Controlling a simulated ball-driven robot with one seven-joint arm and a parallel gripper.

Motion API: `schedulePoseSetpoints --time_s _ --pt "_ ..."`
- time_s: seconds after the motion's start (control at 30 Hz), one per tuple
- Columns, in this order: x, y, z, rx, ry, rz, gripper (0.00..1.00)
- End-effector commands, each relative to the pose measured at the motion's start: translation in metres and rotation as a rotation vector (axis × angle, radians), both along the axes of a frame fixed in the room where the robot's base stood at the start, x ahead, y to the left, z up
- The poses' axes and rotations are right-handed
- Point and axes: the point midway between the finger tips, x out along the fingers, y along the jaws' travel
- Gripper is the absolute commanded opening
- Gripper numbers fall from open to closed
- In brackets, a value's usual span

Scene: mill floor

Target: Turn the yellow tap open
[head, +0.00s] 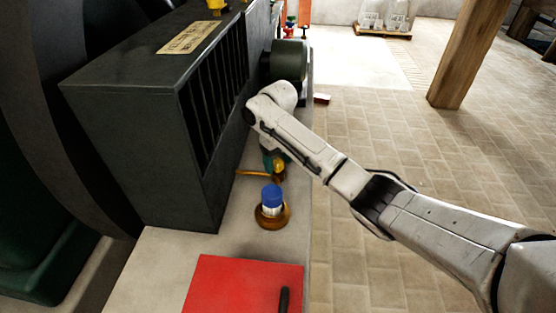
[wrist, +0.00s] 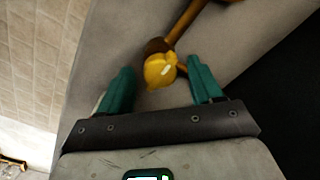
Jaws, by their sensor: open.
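The yellow tap (wrist: 160,70) is a rounded yellow handle on a brass pipe (wrist: 186,22) in the wrist view. My gripper (wrist: 163,82) is open, with one teal finger on each side of the tap. The tap lies between the fingertips, with a visible gap on the left; the right finger is close to it, and I cannot tell if they touch. In the head view the tap (head: 280,171) shows just below my gripper (head: 270,160), which my arm partly hides.
A dark slatted machine housing (head: 135,120) stands left of the tap. A blue-capped container (head: 272,196) in a round brown dish and a red panel (head: 235,288) with a black bar sit on the pale ledge nearer me. Tiled floor on the right is open up to a wooden post (head: 468,55).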

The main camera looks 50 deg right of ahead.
Motion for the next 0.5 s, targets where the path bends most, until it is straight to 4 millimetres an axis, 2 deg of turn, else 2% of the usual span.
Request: schedulePoseSetpoints --time_s 0.07,0.5 --pt "-0.0001 0.0 0.0 0.0 0.0 0.0 0.65" --pt "-0.0001 -0.0001 0.0003 0.0 0.0 0.0 0.24"
